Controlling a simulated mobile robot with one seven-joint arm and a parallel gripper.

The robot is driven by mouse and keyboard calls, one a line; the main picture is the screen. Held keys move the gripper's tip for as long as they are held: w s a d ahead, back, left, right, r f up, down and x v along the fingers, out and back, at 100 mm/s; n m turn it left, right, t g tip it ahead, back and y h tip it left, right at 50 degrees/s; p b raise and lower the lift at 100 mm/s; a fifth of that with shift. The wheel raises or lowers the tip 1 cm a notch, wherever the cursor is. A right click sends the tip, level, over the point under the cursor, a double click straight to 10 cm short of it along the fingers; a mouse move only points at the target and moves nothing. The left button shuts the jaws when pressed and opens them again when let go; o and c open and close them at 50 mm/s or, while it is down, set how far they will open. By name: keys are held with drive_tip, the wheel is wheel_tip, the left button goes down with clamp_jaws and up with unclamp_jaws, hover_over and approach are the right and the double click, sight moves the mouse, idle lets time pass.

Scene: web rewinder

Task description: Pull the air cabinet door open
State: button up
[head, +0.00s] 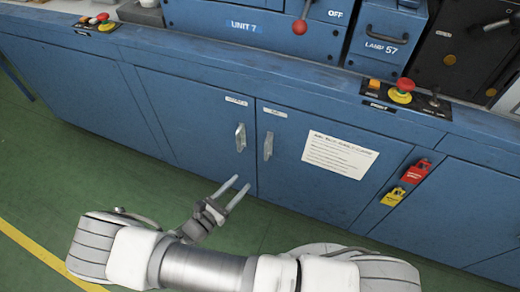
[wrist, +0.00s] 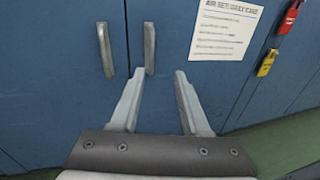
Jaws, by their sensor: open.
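Two blue cabinet doors stand side by side, both looking shut: a left door (head: 195,122) and a right door (head: 300,182). Each has a small label, too small to read surely, so I cannot tell from the labels which is the air cabinet. The left door handle (head: 240,137) and right door handle (head: 268,145) are upright metal bars beside the seam. My gripper (head: 240,183) is open and empty, low in front of the doors. In the wrist view, the right handle (wrist: 149,48) appears just above the left fingertip; the left handle (wrist: 105,50) is left of both fingers.
A white paper notice (head: 340,154) is on the right door. A red lock (head: 415,170) and a yellow lock (head: 393,196) hang to its right. Above, the ledge carries a red emergency button (head: 402,90). The green floor (head: 50,165) in front looks clear.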

sight(265, 152)
drive_tip(key=shift+n+t+y, duration=0.4)
drive_tip(key=shift+n+t, duration=0.1)
drive_tip(key=shift+n, duration=0.1)
drive_tip(key=b+x, duration=0.1)
drive_tip(key=x, duration=0.4)
drive_tip(key=f+b+x, duration=0.1)
drive_tip(key=x, duration=0.5)
drive_tip(key=b+x, duration=0.1)
drive_tip(key=x, duration=0.5)
drive_tip(key=shift+w+a+f, duration=0.2)
drive_tip(key=shift+a+f, duration=0.05)
drive_tip(key=shift+a, duration=0.05)
clamp_jaws()
